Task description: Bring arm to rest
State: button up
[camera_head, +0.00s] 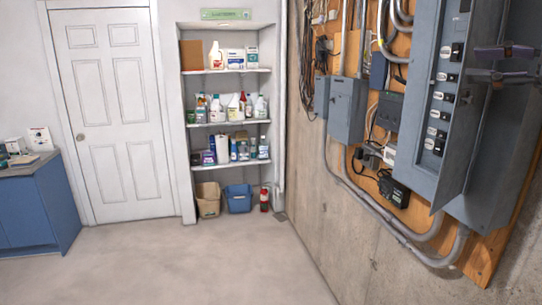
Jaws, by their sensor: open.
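My gripper (507,64) shows at the upper right edge of the head view, in front of the grey electrical panel (425,90). Its two dark fingers point left and stand apart, one above the other, with nothing seen between them. The panel has a column of black breaker switches with white labels (438,115). The fingertips are to the right of the upper switches in the picture; I cannot tell how far they are from the panel. The rest of my arm is out of view.
Smaller grey boxes (347,108), conduits (385,218) and cables cover the right wall. Shelves (227,123) with bottles stand at the back, beside a white closed door (112,110). A blue cabinet (40,205) is at the left. The concrete floor (190,265) is clear.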

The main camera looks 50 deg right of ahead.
jog(key=w+a+r+n+g+y, duration=0.1)
jog(key=w+a+g, duration=0.1)
jog(key=w+a, duration=0.65)
jog(key=w+a+r+n+g+y, duration=0.1)
jog(key=w+a, duration=0.5)
jog(key=a, duration=0.5)
jog(key=w+a+f+g, duration=0.2)
jog(key=w+a+f, duration=0.45)
jog(key=a, duration=0.25)
jog(key=w+a+f+m+g, duration=0.2)
jog(key=w+a+f+g, duration=0.3)
jog(key=f, duration=0.8)
jog(key=a+f+m+g, duration=0.1)
jog(key=a+f+g, duration=0.2)
jog(key=a+f, duration=0.65)
jog(key=s+f+m+g, duration=0.3)
jog(key=s+f, duration=0.2)
jog(key=f, duration=0.6)
jog(key=s+f+m+g+y, duration=0.1)
jog(key=s+f+m+g, duration=0.2)
jog(key=f, duration=0.8)
jog(key=s, duration=0.2)
jog(key=shift+s+a+f+m, duration=0.15)
jog(key=shift+s+f+m, duration=0.15)
jog(key=shift+s+f, duration=0.05)
